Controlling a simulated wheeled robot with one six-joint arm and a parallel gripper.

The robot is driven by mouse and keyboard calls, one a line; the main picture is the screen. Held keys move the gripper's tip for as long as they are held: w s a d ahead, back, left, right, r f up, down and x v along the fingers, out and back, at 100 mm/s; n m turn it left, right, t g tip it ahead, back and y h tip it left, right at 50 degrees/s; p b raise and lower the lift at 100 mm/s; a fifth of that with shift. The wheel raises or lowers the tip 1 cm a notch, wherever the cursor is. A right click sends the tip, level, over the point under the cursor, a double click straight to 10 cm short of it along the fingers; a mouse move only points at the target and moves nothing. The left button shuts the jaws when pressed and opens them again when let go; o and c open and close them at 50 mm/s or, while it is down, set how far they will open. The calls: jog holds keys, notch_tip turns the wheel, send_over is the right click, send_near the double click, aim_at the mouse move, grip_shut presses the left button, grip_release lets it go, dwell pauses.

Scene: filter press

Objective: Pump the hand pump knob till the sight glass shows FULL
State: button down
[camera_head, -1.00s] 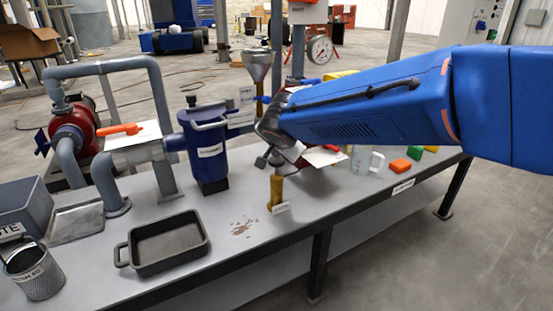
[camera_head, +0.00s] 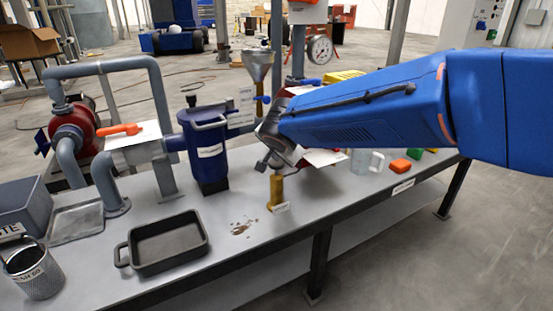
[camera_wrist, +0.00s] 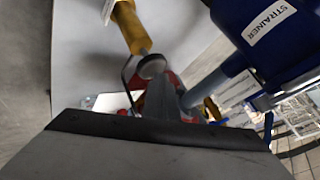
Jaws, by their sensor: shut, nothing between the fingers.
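The hand pump is a yellow brass cylinder (camera_head: 277,191) standing on the bench near its middle, with a small label at its foot. In the wrist view the yellow pump body (camera_wrist: 130,28) ends in a round grey knob (camera_wrist: 151,66). My gripper (camera_head: 263,164) is shut and empty, low over the pump top. In the wrist view the dark fingers (camera_wrist: 162,98) lie right by the knob; I cannot tell whether they touch it. In the head view the gripper largely hides the knob. I cannot make out the sight glass or its reading.
A blue strainer housing (camera_head: 207,150) stands left of the pump; it also shows in the wrist view (camera_wrist: 270,30). A black tray (camera_head: 165,243) is front left. A funnel (camera_head: 258,66) and dial gauge (camera_head: 320,50) are behind. A clear jug (camera_head: 366,161) is right.

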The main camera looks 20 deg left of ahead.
jog(key=shift+f, duration=1.05)
dwell(1.0)
jog(key=shift+r, duration=2.35)
notch_tip(320, 180, up, 5)
dwell(1.0)
